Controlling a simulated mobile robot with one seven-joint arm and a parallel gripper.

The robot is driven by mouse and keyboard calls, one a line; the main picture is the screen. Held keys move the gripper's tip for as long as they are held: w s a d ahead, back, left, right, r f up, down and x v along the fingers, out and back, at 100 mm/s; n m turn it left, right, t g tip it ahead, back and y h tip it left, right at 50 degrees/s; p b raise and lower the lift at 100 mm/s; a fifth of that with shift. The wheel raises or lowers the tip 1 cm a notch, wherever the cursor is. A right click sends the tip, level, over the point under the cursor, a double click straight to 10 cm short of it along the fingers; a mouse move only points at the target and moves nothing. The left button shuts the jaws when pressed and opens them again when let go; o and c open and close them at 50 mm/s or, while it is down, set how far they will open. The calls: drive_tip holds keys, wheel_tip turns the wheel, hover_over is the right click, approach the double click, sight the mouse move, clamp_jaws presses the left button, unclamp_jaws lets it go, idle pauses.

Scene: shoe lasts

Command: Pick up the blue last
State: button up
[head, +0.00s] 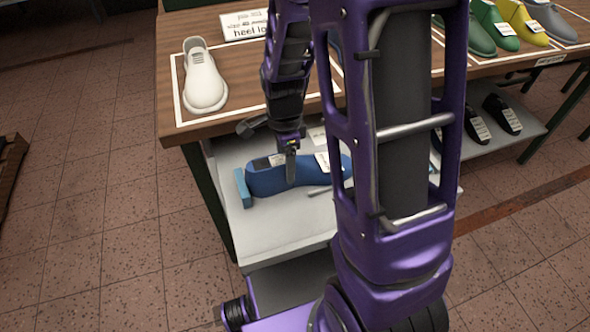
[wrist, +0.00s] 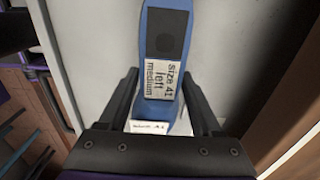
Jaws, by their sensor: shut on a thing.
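The blue last (head: 265,178) lies on the grey lower shelf (head: 262,225) of the wooden bench in the head view, partly hidden behind my arm. My gripper (head: 290,172) reaches down to it from above. In the wrist view the blue last (wrist: 152,108) lies between the two dark fingers of my gripper (wrist: 160,115). A white label on it reads "Size 41 left medium". The gripper is shut on the last. I cannot tell whether the last is clear of the shelf.
A white shoe (head: 203,80) stands in a white outline on the bench top (head: 168,110). A small blue block (head: 242,188) is at the last's left end. Several coloured lasts stand at the upper right, and black ones (head: 502,113) on the lower shelf. Tiled floor lies left.

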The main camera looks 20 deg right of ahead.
clamp_jaws()
drive_tip(key=shift+r, duration=0.1)
